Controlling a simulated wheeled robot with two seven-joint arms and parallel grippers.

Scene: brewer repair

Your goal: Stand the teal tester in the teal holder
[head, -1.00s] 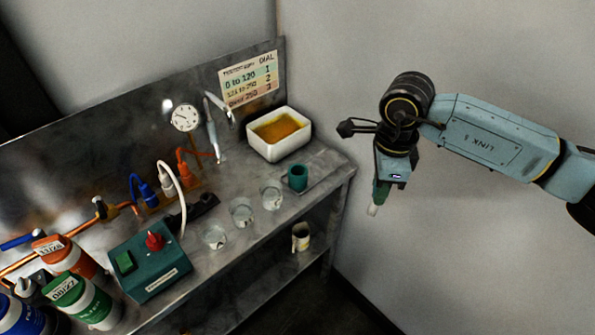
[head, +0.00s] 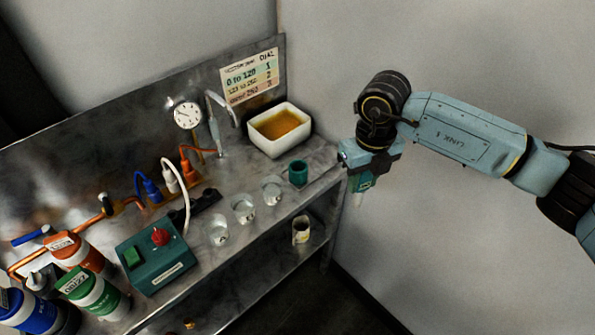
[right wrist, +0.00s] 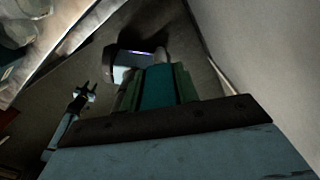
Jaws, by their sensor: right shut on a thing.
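The teal tester (head: 361,183) hangs in my right gripper (head: 364,172), white tip down, in the head view. My right gripper is shut on it, to the right of the bench's right edge. The tester also shows as a teal block between the fingers in the right wrist view (right wrist: 158,86). The teal holder (head: 298,174), a small open cup, stands on the bench's right end, left of the tester and apart from it. A small pale claw, which looks like my left gripper (right wrist: 84,92), shows at the left in the right wrist view, too small to read its jaws.
A white tray of amber liquid (head: 296,147) stands behind the holder. Several glass cups, one of them here (head: 272,191), stand left of it. A teal control box (head: 155,262) and bottles are farther left. A mug (head: 301,230) is on the lower shelf.

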